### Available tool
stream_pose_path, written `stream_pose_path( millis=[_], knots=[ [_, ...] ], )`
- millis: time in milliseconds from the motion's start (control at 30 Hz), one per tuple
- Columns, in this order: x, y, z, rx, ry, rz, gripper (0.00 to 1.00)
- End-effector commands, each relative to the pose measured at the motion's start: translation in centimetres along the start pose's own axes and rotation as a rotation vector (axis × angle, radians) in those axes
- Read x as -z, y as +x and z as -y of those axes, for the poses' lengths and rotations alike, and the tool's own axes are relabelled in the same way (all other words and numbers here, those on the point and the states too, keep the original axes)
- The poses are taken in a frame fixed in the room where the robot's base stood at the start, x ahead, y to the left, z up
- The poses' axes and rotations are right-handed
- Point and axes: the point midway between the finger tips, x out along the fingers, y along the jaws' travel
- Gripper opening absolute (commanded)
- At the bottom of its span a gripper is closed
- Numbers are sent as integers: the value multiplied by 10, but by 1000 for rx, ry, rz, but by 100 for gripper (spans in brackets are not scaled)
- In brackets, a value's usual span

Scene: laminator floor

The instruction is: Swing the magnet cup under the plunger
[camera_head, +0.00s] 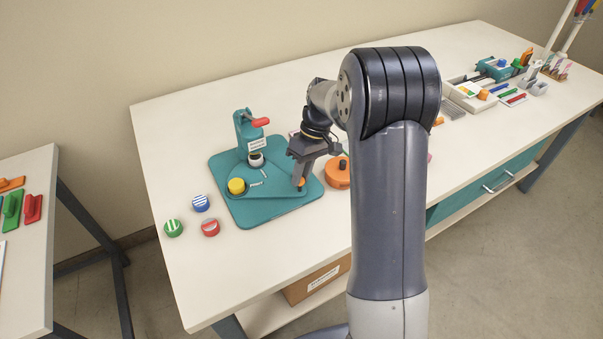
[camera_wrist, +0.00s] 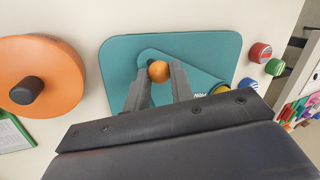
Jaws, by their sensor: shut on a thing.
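A teal press with a red lever (camera_head: 260,122) stands on a teal base plate (camera_head: 225,165) at the table's left. A white-rimmed cup with a dark inside (camera_head: 256,159) sits directly below its head. A yellow cup (camera_head: 236,186) sits at the front left of the swing plate (camera_head: 262,202), beside a small label; I cannot tell for sure which cup is the magnet one. My gripper (camera_head: 300,182) is shut on the orange knob (camera_wrist: 159,71) at the plate's right end. In the wrist view the fingers flank this knob, and the yellow cup is mostly hidden.
Blue (camera_head: 201,203), red (camera_head: 210,227) and green (camera_head: 173,228) striped round pieces lie left of the base. A round orange tool with a dark knob (camera_head: 339,173) stands close right of my gripper. Trays and small parts (camera_head: 475,92) fill the table's far right.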

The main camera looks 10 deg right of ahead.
Motion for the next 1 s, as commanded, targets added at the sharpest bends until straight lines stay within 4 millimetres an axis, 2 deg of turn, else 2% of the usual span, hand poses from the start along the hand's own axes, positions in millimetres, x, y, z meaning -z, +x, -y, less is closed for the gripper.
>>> stream_pose_path(
  millis=[367,400,600,867,1000],
  knots=[
    [1,-1,-1,-6,-4,-2,0],
    [1,-1,-1,-6,-4,-2,26],
    [1,-1,-1,-4,-3,-2,42],
    [0,-1,-1,-3,-3,-1,44],
    [1,-12,-1,-4,-3,-3,44]
  ],
)
